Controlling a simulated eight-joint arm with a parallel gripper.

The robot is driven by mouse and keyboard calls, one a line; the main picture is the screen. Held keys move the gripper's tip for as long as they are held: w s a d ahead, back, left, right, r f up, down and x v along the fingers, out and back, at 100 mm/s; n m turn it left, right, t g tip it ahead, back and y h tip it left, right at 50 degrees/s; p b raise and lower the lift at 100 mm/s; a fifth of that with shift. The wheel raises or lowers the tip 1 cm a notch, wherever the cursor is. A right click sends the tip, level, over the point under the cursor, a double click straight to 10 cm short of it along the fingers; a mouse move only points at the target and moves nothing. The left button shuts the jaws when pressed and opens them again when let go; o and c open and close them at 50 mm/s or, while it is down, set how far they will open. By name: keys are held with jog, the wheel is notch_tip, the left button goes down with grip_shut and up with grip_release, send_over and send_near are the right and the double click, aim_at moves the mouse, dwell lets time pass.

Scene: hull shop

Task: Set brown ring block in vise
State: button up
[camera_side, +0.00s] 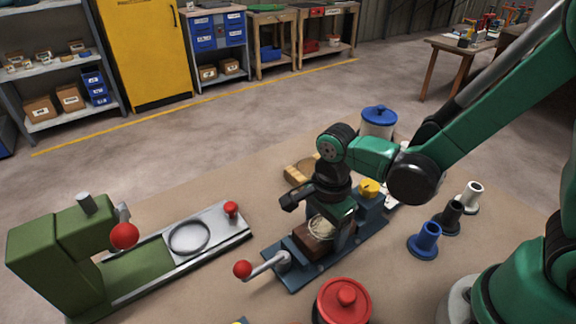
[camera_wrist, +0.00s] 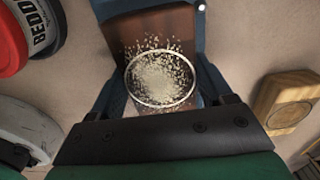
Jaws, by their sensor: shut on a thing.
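The brown ring block (camera_side: 312,246) sits low at the blue vise (camera_side: 290,272), under my gripper. Its top carries a pale ring filled with light grains; specks lie around the ring on the brown face (camera_wrist: 150,28) in the wrist view. The blue vise body (camera_wrist: 217,40) shows beside and beyond the block there. The vise has a crank with a red knob (camera_side: 242,269) and a yellow part at its far end. My gripper (camera_side: 328,222) points down and is shut on the block; its dark fingers show in the wrist view (camera_wrist: 168,108). Full seating against the jaws is hidden.
A green press (camera_side: 60,255) with a pale bed stands left. A red lidded pot (camera_side: 343,300) is close in front. A tan wooden block (camera_side: 298,173) and a blue-lidded pot (camera_side: 378,122) are behind. Blue, black and white stands (camera_side: 425,240) are right.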

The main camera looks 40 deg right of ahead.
aim_at(326, 226)
jog(key=shift+f, duration=0.25)
jog(key=o, duration=1.1)
jog(key=shift+c, duration=0.2)
notch_tip(326, 226, up, 11)
dwell(0.4)
